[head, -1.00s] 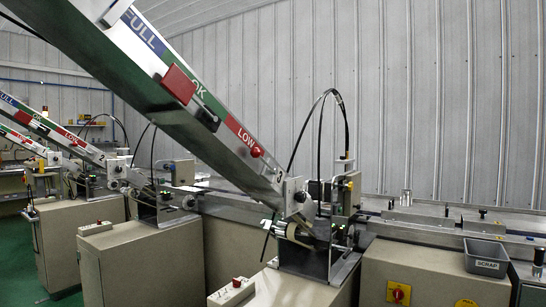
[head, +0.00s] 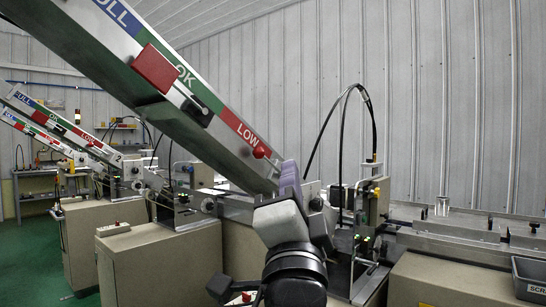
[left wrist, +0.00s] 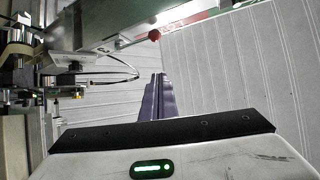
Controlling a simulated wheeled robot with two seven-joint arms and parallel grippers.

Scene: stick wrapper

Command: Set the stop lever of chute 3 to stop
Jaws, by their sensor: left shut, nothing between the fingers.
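The nearest chute (head: 215,105) slopes down from upper left to the feeder at centre right, with FULL, OK and LOW bands on its side. A red ball knob (head: 262,151), which looks like the stop lever's, sits by the LOW mark. It also shows in the left wrist view (left wrist: 155,35). My left gripper (head: 290,168), with purple fingers, is shut and empty, raised just right of and slightly below the knob in the head view. I cannot tell whether they touch. The gripper hides part of the chute's lower end; no chute number is readable there.
A red block (head: 155,68) and a black handle (head: 196,112) sit higher on the chute. A feeder unit (head: 372,205) with a looping black cable stands right of my gripper. A grey scrap bin (head: 528,280) is at lower right. Other chutes (head: 65,130) stand at left.

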